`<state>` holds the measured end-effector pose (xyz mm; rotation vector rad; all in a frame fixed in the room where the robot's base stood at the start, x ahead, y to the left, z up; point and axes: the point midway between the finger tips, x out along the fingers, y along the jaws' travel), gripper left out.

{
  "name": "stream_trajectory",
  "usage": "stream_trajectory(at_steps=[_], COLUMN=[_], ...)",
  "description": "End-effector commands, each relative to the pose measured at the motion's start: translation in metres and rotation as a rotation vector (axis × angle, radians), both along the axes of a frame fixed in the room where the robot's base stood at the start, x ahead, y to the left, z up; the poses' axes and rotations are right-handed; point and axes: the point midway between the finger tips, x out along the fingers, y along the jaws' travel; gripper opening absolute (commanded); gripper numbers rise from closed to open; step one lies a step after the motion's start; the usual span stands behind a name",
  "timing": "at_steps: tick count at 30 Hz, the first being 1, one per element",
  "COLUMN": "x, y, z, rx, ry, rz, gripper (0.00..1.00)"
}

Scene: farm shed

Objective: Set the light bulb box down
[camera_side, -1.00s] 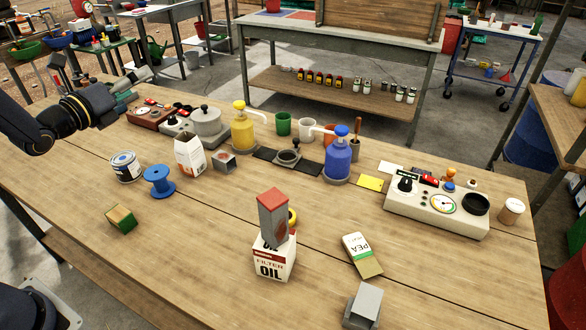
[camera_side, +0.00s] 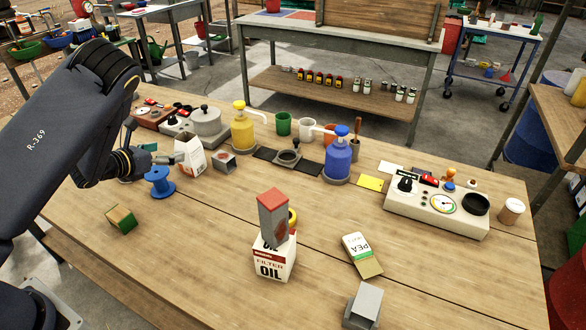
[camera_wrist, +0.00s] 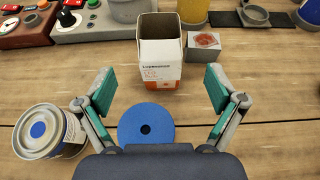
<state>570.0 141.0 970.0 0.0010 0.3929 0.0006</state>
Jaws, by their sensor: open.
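The light bulb box (camera_side: 191,154) is a white and orange carton with LED lettering, standing upright on the wooden bench, its top open. In the wrist view the box (camera_wrist: 160,58) stands just ahead of my gripper (camera_wrist: 159,80), roughly centred between the fingers. My gripper is open, its teal finger pads spread wider than the box with nothing held between them. In the side view my gripper (camera_side: 173,158) is low over the bench, at the left side of the box.
A blue spool (camera_wrist: 147,125) lies close under my gripper, with a paint can (camera_wrist: 42,133) to its left. A small grey box (camera_wrist: 203,45) stands right of the carton. The yellow pump bottle (camera_side: 243,130) is behind. Bench space in front, around the green block (camera_side: 121,219), is largely clear.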

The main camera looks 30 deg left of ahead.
Motion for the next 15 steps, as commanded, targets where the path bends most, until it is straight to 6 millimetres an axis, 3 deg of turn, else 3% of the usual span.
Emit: stream_trajectory(at_steps=[3, 10, 15], x=[0.016, 0.034, 0.061], y=[0.0, 0.0, 0.0], z=[-0.007, -0.014, -0.025], rx=[0.001, 0.0, -0.001], ry=[0.0, 0.001, 0.0], rz=[-0.001, -0.002, -0.002], gripper=[0.94, 0.94, 0.94])
